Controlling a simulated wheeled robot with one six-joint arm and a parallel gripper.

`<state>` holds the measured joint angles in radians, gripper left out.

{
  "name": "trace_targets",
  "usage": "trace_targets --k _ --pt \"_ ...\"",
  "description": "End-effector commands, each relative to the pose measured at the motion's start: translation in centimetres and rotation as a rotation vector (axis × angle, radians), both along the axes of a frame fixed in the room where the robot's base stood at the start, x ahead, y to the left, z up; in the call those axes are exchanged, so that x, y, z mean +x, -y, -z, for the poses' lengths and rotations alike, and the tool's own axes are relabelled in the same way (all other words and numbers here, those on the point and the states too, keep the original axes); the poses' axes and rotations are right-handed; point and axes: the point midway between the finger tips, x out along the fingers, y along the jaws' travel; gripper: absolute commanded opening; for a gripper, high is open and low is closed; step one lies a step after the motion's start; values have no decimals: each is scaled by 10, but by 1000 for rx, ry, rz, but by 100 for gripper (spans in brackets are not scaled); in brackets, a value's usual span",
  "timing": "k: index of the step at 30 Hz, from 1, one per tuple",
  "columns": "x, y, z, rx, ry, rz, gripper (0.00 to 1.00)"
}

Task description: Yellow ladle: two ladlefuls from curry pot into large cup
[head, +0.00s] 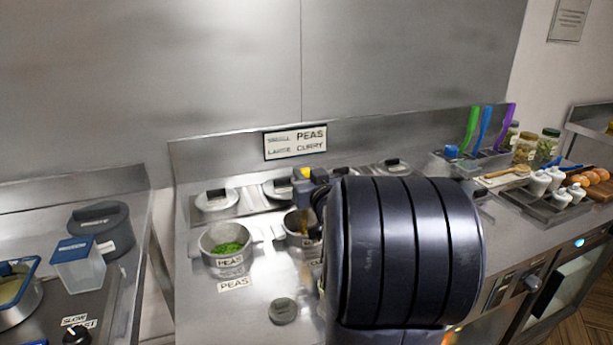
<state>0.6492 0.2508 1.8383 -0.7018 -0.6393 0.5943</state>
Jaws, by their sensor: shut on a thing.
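The curry pot (291,239) is the right one of two round metal wells, partly hidden behind my arm. Something brown shows inside it. My gripper (309,181) is above this pot, mostly hidden by my large dark arm link. It is shut on the yellow ladle (300,173), whose yellow handle end shows at the gripper. The ladle's bowl cannot be made out. The large cup cannot be made out; my arm covers much of the counter. A sign (296,142) on the back wall reads PEAS and LARGE CURRY.
The peas pot (226,246) stands left of the curry pot. Lids (217,199) lie behind the pots. A dark round disc (283,311) lies on the front counter. Green, blue and purple utensils (485,127), jars and a condiment tray (540,203) stand at right.

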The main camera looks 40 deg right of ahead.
Motion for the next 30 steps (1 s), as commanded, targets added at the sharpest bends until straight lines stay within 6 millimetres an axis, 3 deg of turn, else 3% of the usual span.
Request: trace_targets --k 1,30 --pt "0 0 -13 -1 2 0 2" --pt "0 0 -120 -1 1 0 2"
